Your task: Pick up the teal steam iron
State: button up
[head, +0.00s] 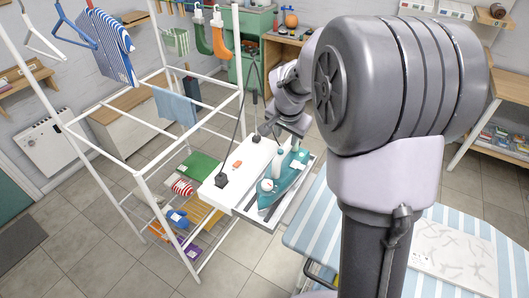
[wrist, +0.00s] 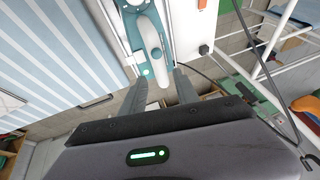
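The teal steam iron (head: 287,182) with a white handle rests on the white ironing station (head: 240,182), beside the raised part that bears an orange switch. In the wrist view the iron (wrist: 151,42) lies ahead of my gripper (wrist: 160,80), its handle pointing between the two fingers. The fingers are apart and nothing is held. The near end of the iron shows close to the fingertips; I cannot tell how far below them it is. In the head view my gripper (head: 283,128) is at the far end of the iron, and its fingers are hard to make out.
A striped ironing board (head: 310,232) lies right of the station, and a white drying rack (head: 140,180) stands left. A dark cord (head: 237,135) rises from the station near my gripper. A shelf under the rack holds several coloured items. Tiled floor is open at front left.

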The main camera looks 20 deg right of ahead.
aim_at(286, 146)
jog(key=b+x, duration=0.1)
jog(key=x, duration=0.6)
jog(key=shift+w+d+f+b, duration=0.15)
jog(key=shift+f+b, duration=0.15)
jog(key=shift+f, duration=0.05)
jog(key=b+x, duration=0.1)
jog(key=x, duration=0.1)
jog(key=b+x, duration=0.1)
jog(key=x, duration=0.2)
jog(key=shift+f, duration=0.2)
jog(key=shift+c, duration=1.1)
jog(key=shift+r, duration=0.1)
grip_shut()
